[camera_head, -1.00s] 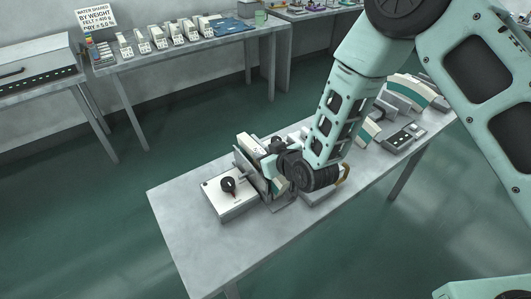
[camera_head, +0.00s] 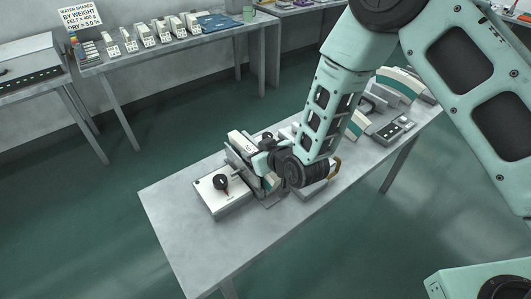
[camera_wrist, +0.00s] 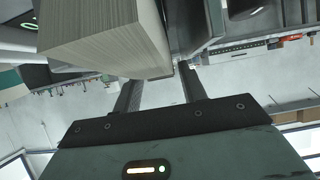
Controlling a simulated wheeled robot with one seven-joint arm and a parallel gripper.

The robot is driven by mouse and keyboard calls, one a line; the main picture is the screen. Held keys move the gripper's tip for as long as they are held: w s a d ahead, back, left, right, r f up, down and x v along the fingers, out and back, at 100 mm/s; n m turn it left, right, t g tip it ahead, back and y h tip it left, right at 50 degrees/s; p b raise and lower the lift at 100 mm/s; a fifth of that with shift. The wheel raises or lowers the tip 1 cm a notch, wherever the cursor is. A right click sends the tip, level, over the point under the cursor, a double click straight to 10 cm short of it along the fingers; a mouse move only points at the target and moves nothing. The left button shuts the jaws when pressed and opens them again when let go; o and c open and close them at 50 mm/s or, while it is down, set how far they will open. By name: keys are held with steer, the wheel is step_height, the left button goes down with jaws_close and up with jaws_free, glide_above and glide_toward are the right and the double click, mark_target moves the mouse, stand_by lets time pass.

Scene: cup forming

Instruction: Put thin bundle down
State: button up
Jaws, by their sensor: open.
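A bundle of stacked grey-beige sheets (camera_wrist: 105,40) fills the upper left of the wrist view. The two fingers of my gripper (camera_wrist: 160,82) are apart, just below and partly behind it; I cannot tell if they touch it. In the head view my gripper (camera_head: 264,156) is low over the near table, at a dark upright fixture beside a white box with a black knob (camera_head: 214,197). A pale block (camera_head: 240,142) shows at the fixture's far side; I cannot tell whether it is the thin bundle. My wrist hides much of the fixture.
The near table (camera_head: 180,231) is bare at its left front. To the right of my arm are a small control panel (camera_head: 390,131) and a curved white-and-green piece (camera_head: 401,83). A back table holds a row of white blocks (camera_head: 160,32) and a blue mat (camera_head: 219,22).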

steer(key=s+d+r+g+h+b, duration=0.1)
steer(key=s+d+r+g+h, duration=0.1)
steer(key=s, duration=0.8)
steer(key=s+d+r+g+h, duration=0.2)
steer(key=s+d+r+g, duration=0.2)
steer(key=s+d+r, duration=0.3)
steer(key=s+d+r+n+g+h+b, duration=0.1)
steer(key=s+d+r+g, duration=0.3)
steer(key=s+r, duration=0.4)
steer(key=s+d+h, duration=0.1)
steer(key=s, duration=0.4)
steer(key=shift+s+b, duration=0.3)
steer(key=shift+b, duration=0.05)
stand_by(1.7)
steer(key=shift+c, duration=1.2)
steer(key=shift+a, duration=0.15)
steer(key=shift+c, duration=0.2)
